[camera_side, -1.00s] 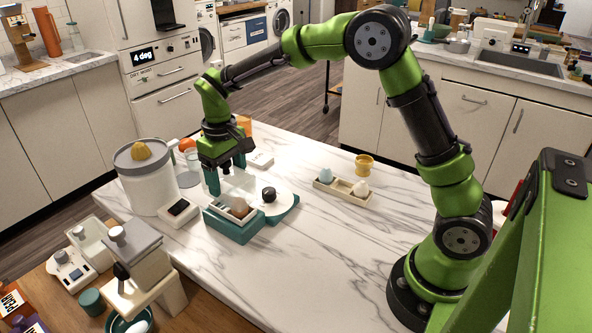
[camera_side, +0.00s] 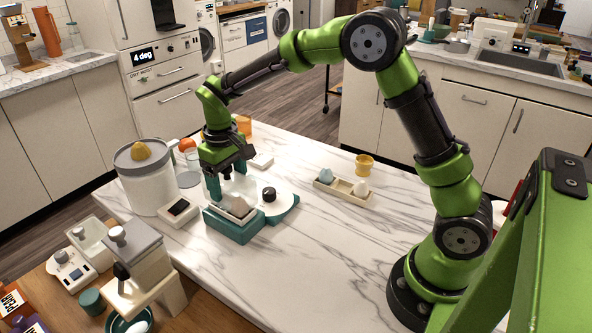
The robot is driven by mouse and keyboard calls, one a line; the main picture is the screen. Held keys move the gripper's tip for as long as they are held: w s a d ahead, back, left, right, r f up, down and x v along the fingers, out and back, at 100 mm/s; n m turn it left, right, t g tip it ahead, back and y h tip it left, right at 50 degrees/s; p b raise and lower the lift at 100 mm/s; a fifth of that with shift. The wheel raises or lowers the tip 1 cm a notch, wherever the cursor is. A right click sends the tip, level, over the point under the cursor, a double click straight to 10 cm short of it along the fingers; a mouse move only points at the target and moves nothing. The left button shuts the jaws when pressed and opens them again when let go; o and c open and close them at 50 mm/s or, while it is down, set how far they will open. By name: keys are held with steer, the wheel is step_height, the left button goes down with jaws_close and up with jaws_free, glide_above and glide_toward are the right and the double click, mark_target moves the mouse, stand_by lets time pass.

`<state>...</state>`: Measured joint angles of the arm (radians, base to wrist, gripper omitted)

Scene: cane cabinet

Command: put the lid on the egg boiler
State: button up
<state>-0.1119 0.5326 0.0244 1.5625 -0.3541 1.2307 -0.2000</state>
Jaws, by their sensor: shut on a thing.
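The egg boiler has a teal base (camera_side: 232,231) and stands on the marble counter left of the middle. An egg (camera_side: 239,206) sits in it and looks pale and veiled. A white disc (camera_side: 285,200) with a dark knob (camera_side: 268,194) adjoins it on the right. My gripper (camera_side: 227,183) points down just above and behind the boiler, its teal fingers on either side of a pale, see-through piece that appears to be the lid. My gripper is shut on it. The lid's outline is faint; I cannot tell whether it touches the base.
A white juicer (camera_side: 150,188) and a small dark-screened device (camera_side: 179,212) stand close on the left. The counter's front middle is clear.

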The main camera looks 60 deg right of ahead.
steer(key=shift+f, duration=1.7)
stand_by(2.0)
steer(key=o, duration=1.1)
steer(key=shift+r, duration=0.15)
steer(key=shift+r, duration=3.4)
jaws_close()
